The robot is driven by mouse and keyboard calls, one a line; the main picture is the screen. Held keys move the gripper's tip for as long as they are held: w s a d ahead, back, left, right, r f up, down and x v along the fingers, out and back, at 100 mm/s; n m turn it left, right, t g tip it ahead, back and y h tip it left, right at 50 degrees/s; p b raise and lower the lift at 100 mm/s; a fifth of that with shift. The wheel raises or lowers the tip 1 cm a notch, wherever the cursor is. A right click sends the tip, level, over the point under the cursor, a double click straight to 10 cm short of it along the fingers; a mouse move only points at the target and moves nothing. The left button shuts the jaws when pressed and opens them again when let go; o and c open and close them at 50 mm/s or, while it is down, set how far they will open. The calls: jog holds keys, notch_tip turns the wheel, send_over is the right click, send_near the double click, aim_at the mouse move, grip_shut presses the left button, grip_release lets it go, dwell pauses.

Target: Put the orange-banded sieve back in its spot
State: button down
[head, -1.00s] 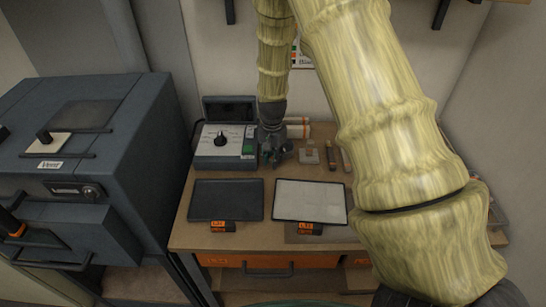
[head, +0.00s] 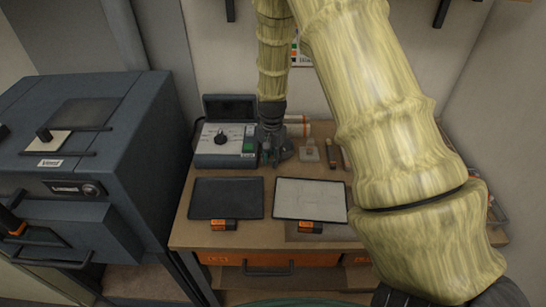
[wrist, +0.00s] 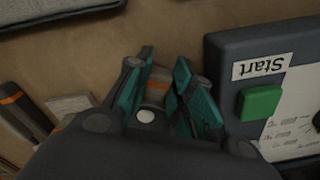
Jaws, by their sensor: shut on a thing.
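My gripper (head: 274,158) points down at the back of the bench, just right of the control box. In the wrist view its teal fingers (wrist: 165,68) are closed around a small brownish piece with an orange band (wrist: 157,88), which appears to be the orange-banded sieve. Most of it is hidden by the fingers and palm. In the head view the gripper hides the held piece. I cannot tell whether it touches the bench top.
The control box (head: 224,160) with its green button (wrist: 261,104) stands close beside my gripper. A dark tray (head: 226,198) and a white-topped tray (head: 310,199) lie in front. Banded sticks (head: 331,157) and a small pale block (head: 309,152) are to the right.

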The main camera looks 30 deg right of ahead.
jog(key=shift+f, duration=0.1)
jog(key=c, duration=1.2)
grip_release()
jog(key=shift+o, duration=0.2)
notch_tip(320, 180, up, 12)
